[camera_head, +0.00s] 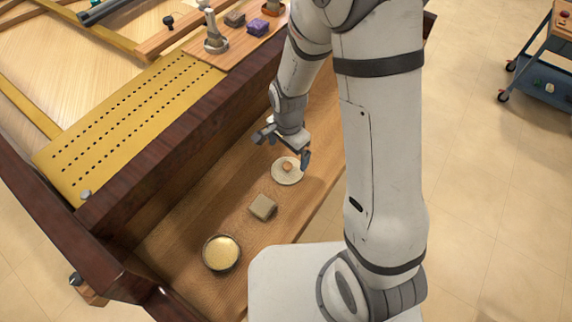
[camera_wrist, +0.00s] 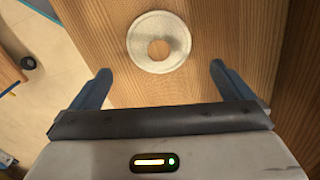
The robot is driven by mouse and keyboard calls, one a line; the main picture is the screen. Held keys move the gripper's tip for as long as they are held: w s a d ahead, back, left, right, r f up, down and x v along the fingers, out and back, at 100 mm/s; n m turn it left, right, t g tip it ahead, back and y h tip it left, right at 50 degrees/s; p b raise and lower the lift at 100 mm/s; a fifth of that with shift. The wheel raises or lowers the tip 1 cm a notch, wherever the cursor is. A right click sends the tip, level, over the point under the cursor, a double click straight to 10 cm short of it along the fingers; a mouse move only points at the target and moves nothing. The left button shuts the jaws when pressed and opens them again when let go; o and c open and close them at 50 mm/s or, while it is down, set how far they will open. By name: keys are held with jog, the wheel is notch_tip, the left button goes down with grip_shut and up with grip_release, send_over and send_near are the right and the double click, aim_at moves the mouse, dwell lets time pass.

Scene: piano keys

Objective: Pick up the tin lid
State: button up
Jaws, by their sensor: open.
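The tin lid looks to be the pale round disc (camera_head: 279,178) with a small brown round centre, lying flat on the wooden board in the head view. In the wrist view the lid (camera_wrist: 146,57) is at the top middle. My gripper (camera_head: 284,149) is open and empty above the board, close to the lid. In the wrist view the fingertips of my gripper (camera_wrist: 160,69) stand wide apart, either side of the lid's lower part and not touching it. Their height above it is hard to tell.
A dark-rimmed round tin with cream contents (camera_head: 221,252) and a grey-tan block (camera_head: 263,207) lie nearer on the wooden board (camera_head: 190,235). The dark piano case wall (camera_head: 175,150) rises along the left. Small items, one purple (camera_head: 258,27), sit on the ledge behind.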

aim_at(286, 166)
jog(key=shift+s+a+f, duration=0.1)
jog(key=shift+s+f, duration=0.05)
jog(key=shift+f, duration=1.75)
jog(key=shift+s+a+f, duration=0.1)
jog(key=shift+f, duration=1.8)
jog(key=shift+c, duration=0.4)
jog(key=c, duration=0.6)
